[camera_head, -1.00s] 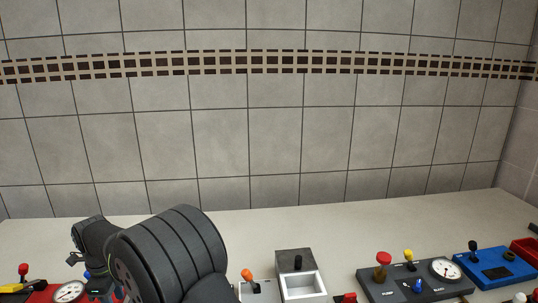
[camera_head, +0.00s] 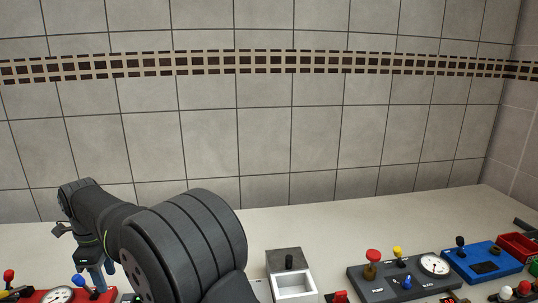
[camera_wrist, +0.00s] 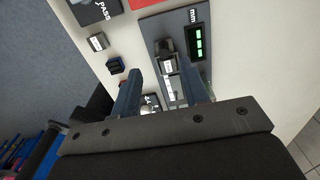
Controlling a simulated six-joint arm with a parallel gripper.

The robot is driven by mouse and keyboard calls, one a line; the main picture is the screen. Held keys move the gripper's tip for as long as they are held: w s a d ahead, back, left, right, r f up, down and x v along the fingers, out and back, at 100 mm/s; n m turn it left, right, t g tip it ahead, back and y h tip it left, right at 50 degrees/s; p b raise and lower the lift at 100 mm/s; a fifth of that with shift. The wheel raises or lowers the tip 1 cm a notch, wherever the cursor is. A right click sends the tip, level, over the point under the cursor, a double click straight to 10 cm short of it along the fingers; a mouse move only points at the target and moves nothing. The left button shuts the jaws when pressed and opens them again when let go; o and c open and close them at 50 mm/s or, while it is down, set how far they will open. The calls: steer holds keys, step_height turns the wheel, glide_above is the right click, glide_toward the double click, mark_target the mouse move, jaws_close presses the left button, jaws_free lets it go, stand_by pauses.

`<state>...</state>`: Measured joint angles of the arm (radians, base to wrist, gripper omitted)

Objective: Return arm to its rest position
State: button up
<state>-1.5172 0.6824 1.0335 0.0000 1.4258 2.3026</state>
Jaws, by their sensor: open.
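My gripper (camera_wrist: 157,72) is open in the wrist view, its two dark blue fingers apart and nothing visibly held between them. Beyond the fingers lies a grey panel (camera_wrist: 152,27) with a dark block or knob (camera_wrist: 165,48) and a green-lit digital readout (camera_wrist: 198,42) marked "mm". I cannot tell whether the fingers touch anything. In the head view my arm reaches to the lower left, and the gripper (camera_head: 97,277) points down above the red panel there. The fingertips are small and partly lost against the panel.
A red panel with a white gauge (camera_head: 58,295) is at the lower left. A grey box with a white tray (camera_head: 293,286), a dark lever panel with a gauge (camera_head: 434,265) and a blue panel (camera_head: 487,262) stand along the front. The tabletop (camera_head: 330,222) behind is clear.

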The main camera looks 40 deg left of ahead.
steer(key=shift+w+d+r+n+g+y, duration=0.1)
steer(key=shift+w+d+n+g+y, duration=0.2)
steer(key=shift+w+n+g, duration=0.5)
steer(key=shift+w+d+n+g+y, duration=0.15)
steer(key=shift+w+d+n+g, duration=0.15)
steer(key=shift+w+n+g, duration=0.5)
steer(key=shift+w+d+r+n+g+y, duration=0.1)
steer(key=shift+w+d+n+g+y, duration=0.3)
steer(key=shift+w+n, duration=0.6)
steer(key=shift+a, duration=0.1)
